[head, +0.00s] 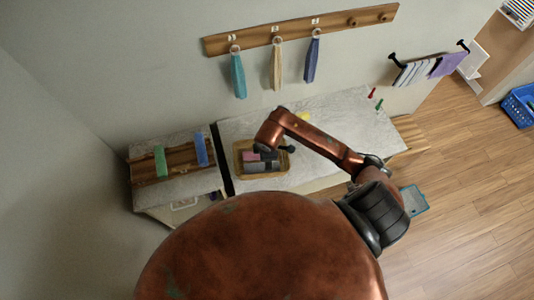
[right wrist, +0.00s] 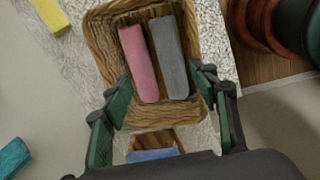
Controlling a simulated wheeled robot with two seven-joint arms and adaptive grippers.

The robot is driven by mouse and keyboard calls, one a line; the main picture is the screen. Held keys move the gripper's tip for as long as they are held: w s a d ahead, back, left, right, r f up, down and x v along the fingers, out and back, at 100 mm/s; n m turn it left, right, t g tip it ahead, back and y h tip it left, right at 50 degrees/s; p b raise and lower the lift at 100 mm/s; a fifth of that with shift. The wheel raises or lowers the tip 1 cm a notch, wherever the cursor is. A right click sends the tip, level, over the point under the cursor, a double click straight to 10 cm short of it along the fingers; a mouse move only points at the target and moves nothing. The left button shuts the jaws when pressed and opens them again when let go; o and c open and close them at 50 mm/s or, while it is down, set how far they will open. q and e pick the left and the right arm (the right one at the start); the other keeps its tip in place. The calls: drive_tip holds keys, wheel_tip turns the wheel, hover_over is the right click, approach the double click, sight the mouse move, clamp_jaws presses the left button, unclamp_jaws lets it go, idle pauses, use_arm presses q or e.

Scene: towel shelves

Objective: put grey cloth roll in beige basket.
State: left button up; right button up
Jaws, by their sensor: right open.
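The grey cloth roll (right wrist: 168,56) lies inside the beige basket (right wrist: 102,30) in the right wrist view, beside a pink roll (right wrist: 137,62). In the head view the basket (head: 239,146) stands on the pale counter, with pink and grey rolls (head: 257,167) in it, partly covered by my right gripper. My right gripper (right wrist: 163,84) is open over the basket, one green finger near each side of it. Nothing is clearly held between the fingers. My left gripper is not in view.
Green (head: 160,160) and blue (head: 201,150) rolls sit on a wooden rack left of the basket. A yellow item (head: 303,116) lies behind it. Towels hang from a wall rail (head: 300,30). The counter (head: 345,115) right of the basket is mostly clear, with red and green items at its far end.

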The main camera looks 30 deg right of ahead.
drive_tip(key=b+v, duration=0.1)
drive_tip(key=v, duration=0.5)
